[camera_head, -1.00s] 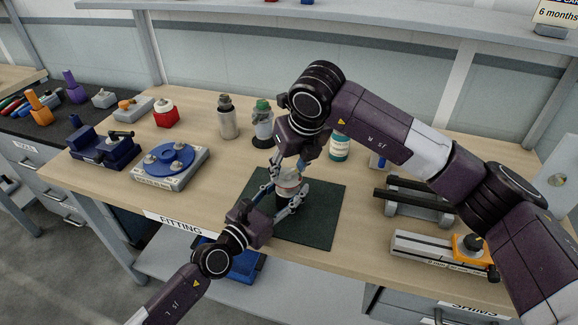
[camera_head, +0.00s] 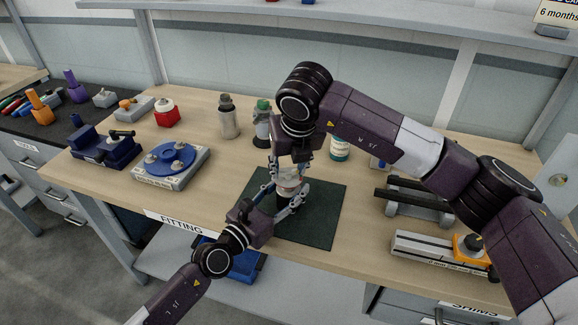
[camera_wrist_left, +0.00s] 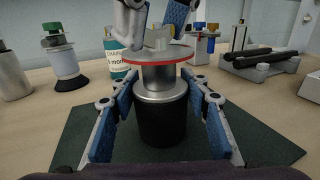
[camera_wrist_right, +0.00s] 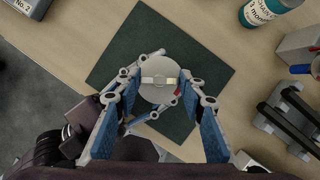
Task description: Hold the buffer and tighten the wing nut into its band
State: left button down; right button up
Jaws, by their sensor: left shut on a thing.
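The buffer (camera_wrist_left: 160,108) stands upright on a dark green mat, with a black lower body, a metal collar and a wide top disc with a red edge. My left gripper (camera_head: 281,205) is shut on the buffer's body, its fingers on both sides in the left wrist view (camera_wrist_left: 162,95). The pale wing nut (camera_wrist_right: 158,79) sits at the middle of the top disc. My right gripper (camera_wrist_right: 160,82) points down from above, its fingers apart on either side of the wing nut. Whether they touch it is unclear. In the head view the right wrist hides the wing nut.
The green mat (camera_head: 322,215) lies near the table's front edge. Behind stand a grey bottle (camera_head: 228,117), a green-capped bottle (camera_head: 263,118) and a teal-labelled bottle (camera_head: 339,146). A blue plate fixture (camera_head: 170,160) is left; a black-railed stand (camera_head: 418,200) is right.

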pick_arm(q)
jog(key=shift+f, duration=0.1)
pick_arm(e)
jog(key=o, duration=0.5)
jog(key=v, duration=1.2)
jog(key=shift+d, duration=0.15)
pick_arm(q)
jog(key=c, duration=1)
grip_release()
pick_arm(e)
jog(key=shift+f, duration=0.1)
